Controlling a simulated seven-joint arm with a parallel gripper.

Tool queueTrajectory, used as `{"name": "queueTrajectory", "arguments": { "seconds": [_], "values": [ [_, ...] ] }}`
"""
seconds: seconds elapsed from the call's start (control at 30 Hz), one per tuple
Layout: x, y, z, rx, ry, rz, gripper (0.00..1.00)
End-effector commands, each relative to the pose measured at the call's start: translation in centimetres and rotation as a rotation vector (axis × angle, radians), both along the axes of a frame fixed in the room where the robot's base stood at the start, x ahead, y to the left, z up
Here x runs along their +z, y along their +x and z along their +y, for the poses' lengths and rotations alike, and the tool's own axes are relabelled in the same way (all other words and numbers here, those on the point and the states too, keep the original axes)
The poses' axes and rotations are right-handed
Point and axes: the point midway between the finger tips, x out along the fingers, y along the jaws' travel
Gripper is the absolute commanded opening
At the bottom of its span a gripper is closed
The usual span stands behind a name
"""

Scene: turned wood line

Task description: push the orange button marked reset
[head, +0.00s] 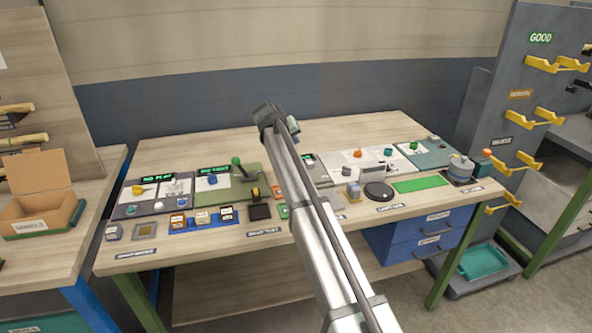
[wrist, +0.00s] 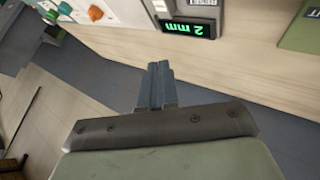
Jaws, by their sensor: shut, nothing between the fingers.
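I cannot read the word reset on anything. Orange parts show in several places. An orange knob (head: 357,154) stands on a white panel at the back of the bench in the head view. A small orange patch (head: 282,205) shows just left of my arm. An orange block (head: 486,153) is at the right end. The wrist view shows an orange knob (wrist: 96,13) at upper left. My gripper (wrist: 160,68) is shut and empty in the wrist view, with its fingertips apart from that knob. In the head view my arm hides part of the bench middle.
A display reading 2 mm (wrist: 188,27) lies beyond my fingertips. A green lever (head: 237,162) stands up left of my arm. A blue tray (head: 205,218) with several marked blocks is at front left. A grey cylinder device (head: 460,168) stands at the right.

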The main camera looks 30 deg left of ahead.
Motion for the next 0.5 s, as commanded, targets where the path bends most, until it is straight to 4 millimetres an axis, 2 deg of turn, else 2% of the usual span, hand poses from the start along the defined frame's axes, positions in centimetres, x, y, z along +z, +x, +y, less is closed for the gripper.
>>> {"name": "queueTrajectory", "arguments": {
  "seconds": [0.3, 0.5],
  "values": [
    [-0.15, -0.01, -0.06, -0.001, 0.001, 0.001, 0.0],
    [-0.98, -0.03, -0.08, 0.0, 0.0, 0.001, 0.0]
  ]
}}
